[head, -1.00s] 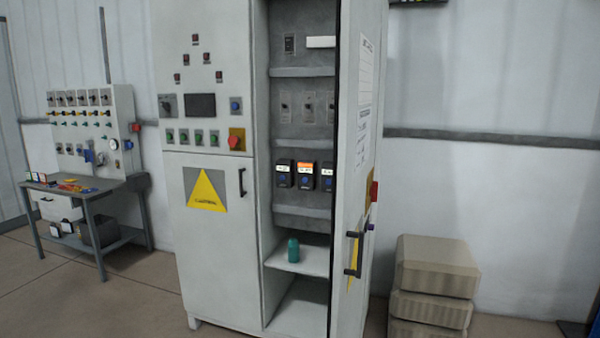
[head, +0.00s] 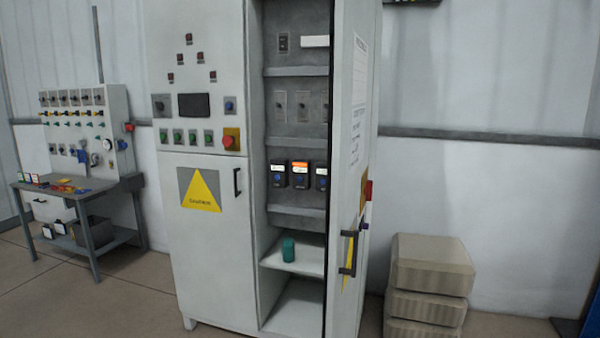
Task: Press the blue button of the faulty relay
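The cabinet (head: 205,270) stands in the middle of the head view, its right-hand door (head: 350,130) swung open towards me. Inside, three dark relays sit in a row above the lower shelf. The left relay (head: 278,181) and the right relay (head: 321,184) have white lit displays. The middle relay (head: 300,183) has an orange and white display, unlike the other two. Small blue buttons show below the displays; the right relay is close behind the door edge. My gripper is not in view.
A green bottle-like object (head: 288,250) stands on the shelf under the relays. A workbench (head: 75,190) with a switch panel is at the left. Stacked beige boxes (head: 430,265) stand right of the door. Floor is clear at front left.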

